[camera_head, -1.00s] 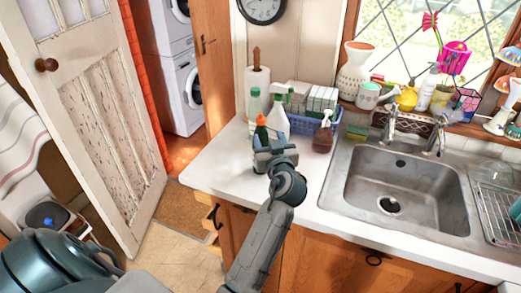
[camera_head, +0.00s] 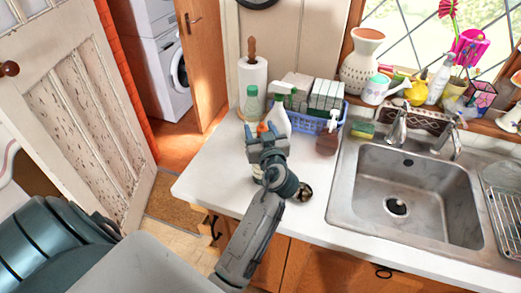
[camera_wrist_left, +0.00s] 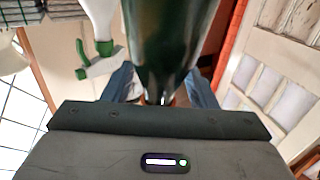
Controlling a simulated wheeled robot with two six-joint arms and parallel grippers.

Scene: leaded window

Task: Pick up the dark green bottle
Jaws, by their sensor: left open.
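The dark green bottle (camera_wrist_left: 165,40) fills the upper middle of the left wrist view, its narrow end towards the palm. It stands between the two fingers of my left gripper (camera_wrist_left: 162,88), which are apart; I cannot tell whether either touches it. In the head view my left gripper (camera_head: 265,138) is over the left part of the counter and hides most of the bottle. A bit of orange (camera_head: 262,127) shows between the fingertips, perhaps its cap. My right gripper is not in view.
A white spray bottle (camera_head: 276,121) with a green trigger stands close behind the gripper. A green-capped bottle (camera_head: 251,103), paper towel roll (camera_head: 253,82), blue basket (camera_head: 308,122) and brown soap bottle (camera_head: 327,143) stand nearby. The sink (camera_head: 410,195) is to the right. The counter's front left is clear.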

